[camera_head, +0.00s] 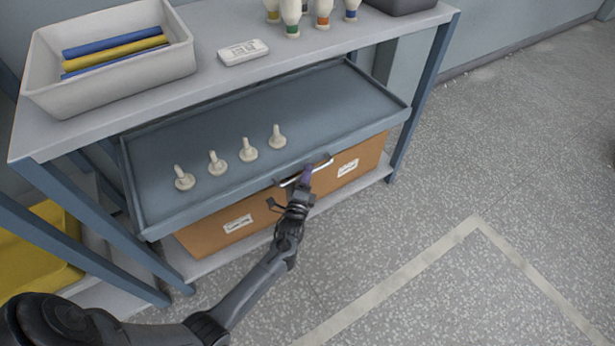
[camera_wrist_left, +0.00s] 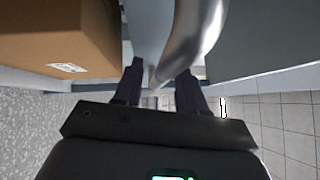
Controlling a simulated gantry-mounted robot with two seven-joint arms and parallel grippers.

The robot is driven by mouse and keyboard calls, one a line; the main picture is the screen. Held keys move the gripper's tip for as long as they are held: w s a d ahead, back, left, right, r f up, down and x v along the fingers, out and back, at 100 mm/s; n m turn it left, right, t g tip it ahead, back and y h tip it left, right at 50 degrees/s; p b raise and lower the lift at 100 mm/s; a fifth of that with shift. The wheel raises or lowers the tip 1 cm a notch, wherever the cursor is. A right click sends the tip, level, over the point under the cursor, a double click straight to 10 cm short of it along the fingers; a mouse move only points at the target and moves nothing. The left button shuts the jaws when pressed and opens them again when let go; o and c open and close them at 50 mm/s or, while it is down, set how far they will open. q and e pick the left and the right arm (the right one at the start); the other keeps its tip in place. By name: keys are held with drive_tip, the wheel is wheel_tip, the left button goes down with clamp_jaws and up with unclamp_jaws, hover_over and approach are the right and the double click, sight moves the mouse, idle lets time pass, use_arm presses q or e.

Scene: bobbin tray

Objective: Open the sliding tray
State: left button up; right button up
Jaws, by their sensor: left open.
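The sliding tray (camera_head: 240,173) is a blue-grey shallow drawer under the table top. It stands out toward me, with much of its floor and several upright cream pegs on round bases (camera_head: 248,150) showing. A metal bar handle (camera_head: 322,164) is on its front edge. My left gripper (camera_head: 301,179) is at this handle. In the left wrist view, the shiny handle (camera_wrist_left: 190,35) passes between the open fingers (camera_wrist_left: 161,80); I cannot tell if either finger touches it. My right gripper is out of view.
On the table top are a white bin (camera_head: 110,75) with blue and yellow rods, a small white device (camera_head: 243,52) and several bottles (camera_head: 322,12). The speckled floor at right (camera_head: 500,150) is clear.

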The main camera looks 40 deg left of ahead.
use_arm(q)
drive_tip(key=shift+w+a, duration=0.25)
drive_tip(key=shift+a, duration=0.05)
clamp_jaws()
idle(0.3)
